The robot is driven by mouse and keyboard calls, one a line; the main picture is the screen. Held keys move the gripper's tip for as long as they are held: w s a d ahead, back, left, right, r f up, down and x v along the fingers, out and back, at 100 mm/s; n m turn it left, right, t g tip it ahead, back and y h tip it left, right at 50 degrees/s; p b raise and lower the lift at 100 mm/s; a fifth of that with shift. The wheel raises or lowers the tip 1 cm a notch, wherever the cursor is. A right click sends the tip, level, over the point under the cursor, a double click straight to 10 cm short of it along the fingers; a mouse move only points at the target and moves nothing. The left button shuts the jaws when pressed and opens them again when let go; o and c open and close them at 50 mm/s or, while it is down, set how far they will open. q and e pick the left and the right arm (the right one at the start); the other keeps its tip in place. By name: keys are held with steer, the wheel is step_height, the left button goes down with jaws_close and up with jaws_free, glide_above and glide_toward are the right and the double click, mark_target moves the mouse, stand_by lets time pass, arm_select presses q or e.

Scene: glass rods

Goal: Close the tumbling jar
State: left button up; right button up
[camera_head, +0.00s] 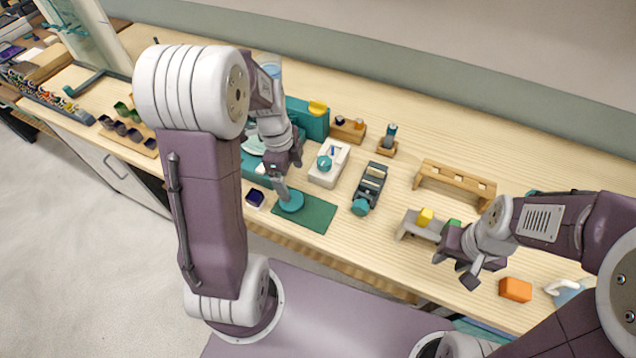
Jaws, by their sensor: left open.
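My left gripper (281,180) points down over the dark green mat (318,213), just above a round teal piece (291,203) on the mat's left part. It is open; its fingers and the arm hide some of what lies below, and I cannot tell whether they touch the piece. I cannot tell for sure which thing is the tumbling jar. A dark roller stand (371,184) right of the mat has a teal faceted piece (360,207) at its near end. My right gripper (455,271) is open and empty by the grey bench-shaped stand (424,232).
A white block with a teal knob (325,163) stands behind the mat. A small dark blue cup (256,197) is left of it. A wooden rack (455,181), an orange block (515,289) and a yellow block (425,217) are on the right.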

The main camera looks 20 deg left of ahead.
mark_target(292, 202)
arm_select(q)
steer(key=f, duration=0.1)
steer(key=s+a+f, duration=0.1)
steer(key=shift+f, duration=0.35)
steer(key=shift+s+f, duration=0.2)
steer(key=shift+f, duration=0.3)
steer(key=shift+w, duration=0.1)
steer(key=shift+f, duration=0.1)
steer(key=f, duration=0.5)
steer(key=shift+w+d, duration=0.15)
steer(key=shift+d, duration=0.05)
steer(key=shift+c, duration=0.2)
